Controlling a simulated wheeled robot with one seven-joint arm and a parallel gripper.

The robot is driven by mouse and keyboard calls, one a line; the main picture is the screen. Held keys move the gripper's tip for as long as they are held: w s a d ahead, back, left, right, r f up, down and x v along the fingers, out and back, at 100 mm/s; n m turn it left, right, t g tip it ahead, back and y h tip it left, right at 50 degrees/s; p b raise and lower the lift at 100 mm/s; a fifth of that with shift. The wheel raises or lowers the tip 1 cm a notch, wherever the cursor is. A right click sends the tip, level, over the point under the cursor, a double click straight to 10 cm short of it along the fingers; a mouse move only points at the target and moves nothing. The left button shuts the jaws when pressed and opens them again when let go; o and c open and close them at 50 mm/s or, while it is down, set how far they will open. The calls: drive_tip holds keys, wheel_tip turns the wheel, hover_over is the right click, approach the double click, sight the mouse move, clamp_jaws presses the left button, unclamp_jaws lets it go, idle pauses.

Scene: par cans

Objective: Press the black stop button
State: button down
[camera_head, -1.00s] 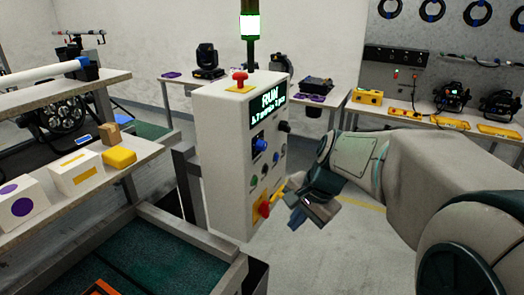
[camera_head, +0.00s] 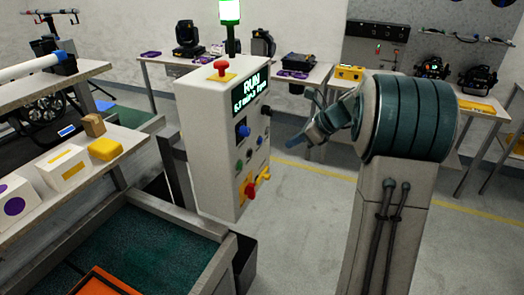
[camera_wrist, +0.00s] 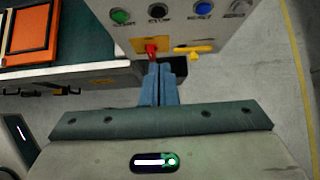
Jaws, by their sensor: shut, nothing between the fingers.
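The white control box (camera_head: 215,150) stands left of centre in the head view, its button panel facing right. The black stop button (camera_wrist: 158,10) shows at the top of the wrist view, between a green button (camera_wrist: 120,15) and a blue one (camera_wrist: 202,8). In the head view the same button row is small and the black one is hard to make out. My gripper (camera_head: 296,139) is shut and empty, to the right of the panel and apart from it. In the wrist view its closed fingers (camera_wrist: 158,68) point toward the panel, below the black button.
A red mushroom button (camera_head: 221,68) is on top.

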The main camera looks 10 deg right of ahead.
sight(250, 153)
drive_tip(key=a+r+p+x, duration=0.1)
drive_tip(key=x, duration=0.5)
drive_tip(key=w+r+p+x, duration=0.1)
drive_tip(key=p+x, duration=0.1)
drive_tip(key=x, duration=0.4)
drive_tip(key=shift+w+a+f, duration=0.25)
drive_tip(key=shift+w+a, duration=0.05)
drive_tip(key=shift+a, duration=0.3)
